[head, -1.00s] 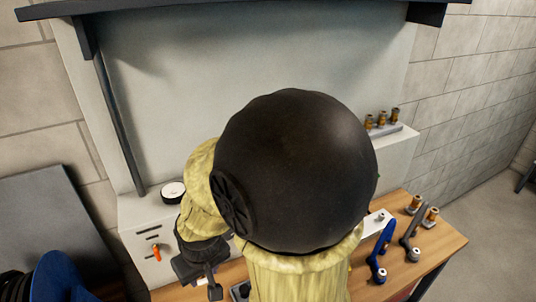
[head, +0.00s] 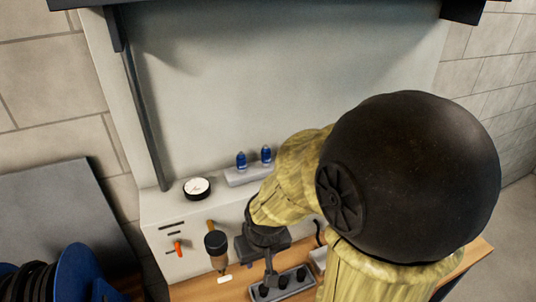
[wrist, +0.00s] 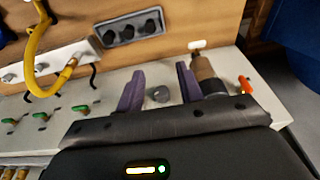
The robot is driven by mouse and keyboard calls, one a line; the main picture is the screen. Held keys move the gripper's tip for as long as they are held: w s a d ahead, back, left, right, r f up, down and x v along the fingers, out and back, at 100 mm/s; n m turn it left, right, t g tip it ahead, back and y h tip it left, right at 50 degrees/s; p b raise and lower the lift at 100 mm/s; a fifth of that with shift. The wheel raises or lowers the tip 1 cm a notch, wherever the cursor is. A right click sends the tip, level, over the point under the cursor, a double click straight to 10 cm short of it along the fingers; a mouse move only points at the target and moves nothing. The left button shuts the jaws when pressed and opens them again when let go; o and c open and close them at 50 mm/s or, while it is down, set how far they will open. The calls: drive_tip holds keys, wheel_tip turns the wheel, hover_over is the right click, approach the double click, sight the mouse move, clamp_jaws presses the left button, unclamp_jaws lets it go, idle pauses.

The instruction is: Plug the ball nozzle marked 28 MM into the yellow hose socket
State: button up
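My gripper (wrist: 158,88) is open, its two purple fingers apart with nothing held. A small grey round part (wrist: 158,94) on the pale panel shows between them. In the head view my gripper (head: 268,268) is in front of the panel, beside the dark tray. The yellow hose (wrist: 40,45) loops at the left of the wrist view, its end near a metal fitting; my arm hides it in the head view. A brown-and-black cylindrical piece (head: 215,243) is right beside one finger in the wrist view (wrist: 208,75). No 28 MM mark is readable, so I cannot tell which is the ball nozzle.
A dark tray with three round wells (head: 283,284) lies on the wooden bench. Two blue nozzles (head: 253,158) stand on a grey rack. A round gauge (head: 197,188) sits on the ledge. An orange lever (head: 178,248) and green levers (wrist: 80,109) are on the panel.

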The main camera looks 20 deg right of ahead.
drive_tip(key=shift+o, duration=1)
drive_tip(key=shift+w+r, duration=0.1)
wheel_tip(320, 180, up, 16)
drive_tip(key=g+p, duration=0.3)
drive_tip(key=p, duration=0.8)
hover_over(267, 147)
drive_tip(key=shift+a, duration=0.2)
drive_tip(key=shift+w, duration=0.1)
drive_tip(key=shift+d+f+b, duration=0.1)
drive_tip(key=shift+f+b, duration=0.2)
drive_tip(key=shift+f, duration=0.1)
wheel_tip(267, 147, down, 6)
drive_tip(key=b, duration=0.5)
drive_tip(key=shift+f, duration=0.7)
